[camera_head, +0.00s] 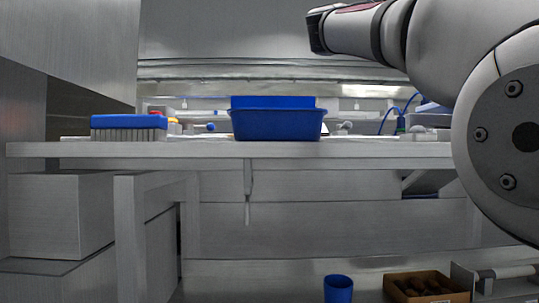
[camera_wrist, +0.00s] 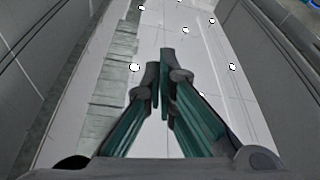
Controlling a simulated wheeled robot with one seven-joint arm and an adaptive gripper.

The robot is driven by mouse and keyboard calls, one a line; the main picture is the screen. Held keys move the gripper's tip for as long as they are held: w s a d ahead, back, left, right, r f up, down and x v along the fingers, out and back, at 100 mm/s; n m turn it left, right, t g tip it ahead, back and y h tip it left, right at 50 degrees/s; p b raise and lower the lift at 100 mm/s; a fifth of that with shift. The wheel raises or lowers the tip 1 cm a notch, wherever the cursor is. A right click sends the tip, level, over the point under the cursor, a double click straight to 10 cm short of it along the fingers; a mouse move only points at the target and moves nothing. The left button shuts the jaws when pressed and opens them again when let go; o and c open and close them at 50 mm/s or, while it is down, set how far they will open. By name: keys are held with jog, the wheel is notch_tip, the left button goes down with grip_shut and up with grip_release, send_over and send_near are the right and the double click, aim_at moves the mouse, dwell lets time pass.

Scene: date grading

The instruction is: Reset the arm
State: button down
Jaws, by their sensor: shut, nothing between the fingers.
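My gripper (camera_wrist: 161,75) shows in the wrist view with its two dark fingers together at the tips. It is shut and empty. A pale surface with several small white round spots lies beyond the fingertips, and nothing touches them. In the head view my arm fills the upper right and reaches in from the right edge. The gripper itself does not show clearly there.
A bench (camera_head: 215,151) spans the head view, holding a blue bin (camera_head: 277,125) in the middle and a blue-topped rack (camera_head: 128,129) at left. Below right are a blue cup (camera_head: 338,289) and a brown box (camera_head: 427,297) with dark contents.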

jog(key=s+d+f+n+t+y, duration=0.1)
jog(key=d+f+n+y, duration=0.2)
jog(key=f, duration=0.5)
jog(key=s+d+f+n+t+y, duration=0.1)
jog(key=s+d+f+n+y, duration=0.15)
jog(key=f, duration=0.55)
jog(key=s+a+f+n+y, duration=0.1)
jog(key=s+f+n+y, duration=0.4)
jog(key=f, duration=1)
jog(key=s+a+f+n+g+y, duration=0.1)
jog(key=s+a+f+y, duration=0.4)
jog(key=s+f, duration=0.4)
jog(key=s+a+f+n+g+y, duration=0.1)
jog(key=s+a+f+g+y, duration=0.15)
jog(key=s+a+f, duration=0.65)
jog(key=s+a+f+n+g+y, duration=0.1)
jog(key=s+a+f+y, duration=0.3)
jog(key=s+f, duration=0.5)
notch_tip(320, 180, up, 32)
jog(key=w+t+p, duration=0.2)
jog(key=t+p, duration=0.2)
jog(key=p, duration=2.8)
jog(key=shift+w+d+f, duration=0.15)
jog(key=shift+w+d, duration=0.1)
jog(key=shift+d, duration=0.1)
